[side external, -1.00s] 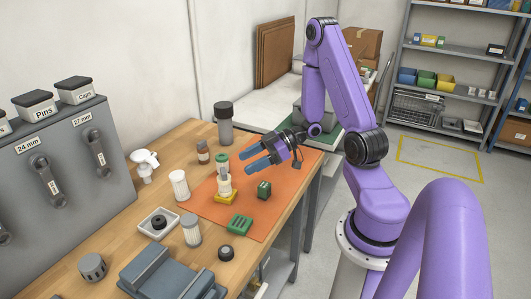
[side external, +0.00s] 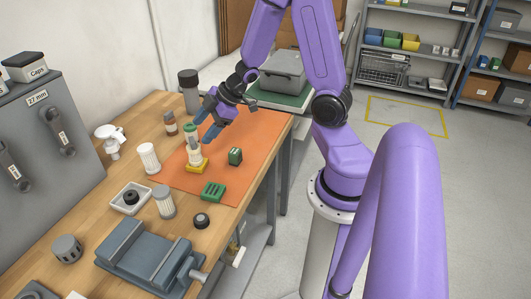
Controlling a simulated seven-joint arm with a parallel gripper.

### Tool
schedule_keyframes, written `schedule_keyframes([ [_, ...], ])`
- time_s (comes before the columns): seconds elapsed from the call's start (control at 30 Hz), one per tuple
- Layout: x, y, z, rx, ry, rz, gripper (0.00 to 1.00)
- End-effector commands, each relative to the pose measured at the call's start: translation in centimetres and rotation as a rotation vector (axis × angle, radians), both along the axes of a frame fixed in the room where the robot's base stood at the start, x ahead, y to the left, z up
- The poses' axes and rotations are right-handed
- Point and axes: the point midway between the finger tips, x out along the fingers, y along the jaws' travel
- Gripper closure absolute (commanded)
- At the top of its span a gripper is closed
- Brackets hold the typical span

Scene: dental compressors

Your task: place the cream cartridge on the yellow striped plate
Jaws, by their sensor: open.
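The cream cartridge (side external: 195,158) stands upright on the small yellow plate (side external: 197,168), on the orange mat. It has a green band and a pale top. The plate's stripes are too small to make out. My gripper (side external: 204,128) is open, its blue fingers slanting down and left beside the cartridge's upper part. I cannot tell whether the fingers touch the cartridge or stand on both sides of it.
A dark green block (side external: 235,156) and a green slotted block (side external: 213,191) lie on the orange mat (side external: 262,135). White ribbed cylinders (side external: 149,158), a brown bottle (side external: 170,124) and a dark-capped grey cylinder (side external: 189,92) stand nearby. A grey vise (side external: 150,257) fills the front.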

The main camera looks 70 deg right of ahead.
Motion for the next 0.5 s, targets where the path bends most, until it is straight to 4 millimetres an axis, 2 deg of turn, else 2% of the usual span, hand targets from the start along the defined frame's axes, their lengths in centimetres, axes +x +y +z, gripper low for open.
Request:
schedule_keyframes([
  [0.03, 0.0, 1.5, 0.7, -0.038, 0.003, 0.006, 0.34],
  [0.13, -0.8, 3.8, 1.8, -0.101, 0.034, -0.012, 0.34],
  [0.27, -3.2, 7.1, 3.1, -0.158, 0.095, -0.026, 0.34],
  [0.37, -6.2, 9.5, 4.0, -0.185, 0.163, -0.024, 0.34],
  [0.5, -11.9, 12.3, 5.1, -0.217, 0.290, 0.011, 0.34],
])
